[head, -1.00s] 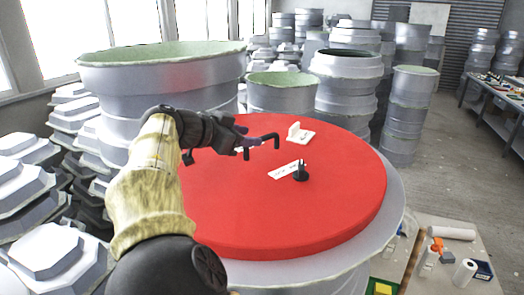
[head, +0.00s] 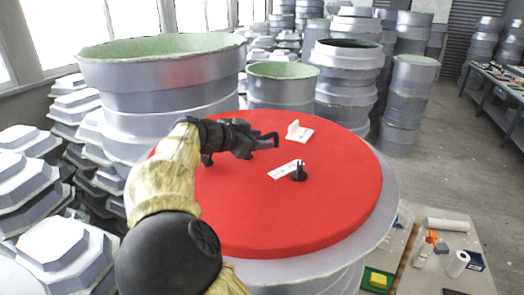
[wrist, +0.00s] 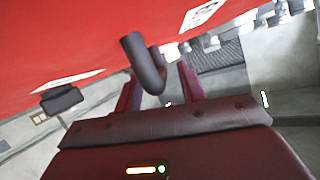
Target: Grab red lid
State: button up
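The red lid (head: 330,205) is a large flat disc lying on a wide grey mould. A black bent handle (head: 271,136) rises from its top, partly hidden by my gripper (head: 262,145). In the wrist view the lid (wrist: 60,45) fills the upper left and the handle (wrist: 146,65) sticks out from it. My gripper (wrist: 160,90) has its two dark red fingers apart, with the handle's end showing in the gap between them. I cannot tell whether a finger touches it. A black knob (head: 299,173) and a white label (head: 285,169) are on the lid.
Grey moulds crowd the left and back, including a tall one (head: 160,85) behind my arm. A low table (head: 455,250) with rolls and tools is at lower right. Open floor lies at right.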

dwell(0.3)
grip_shut()
dwell(1.2)
jog(key=shift+r, duration=0.2)
jog(key=shift+w, duration=0.1)
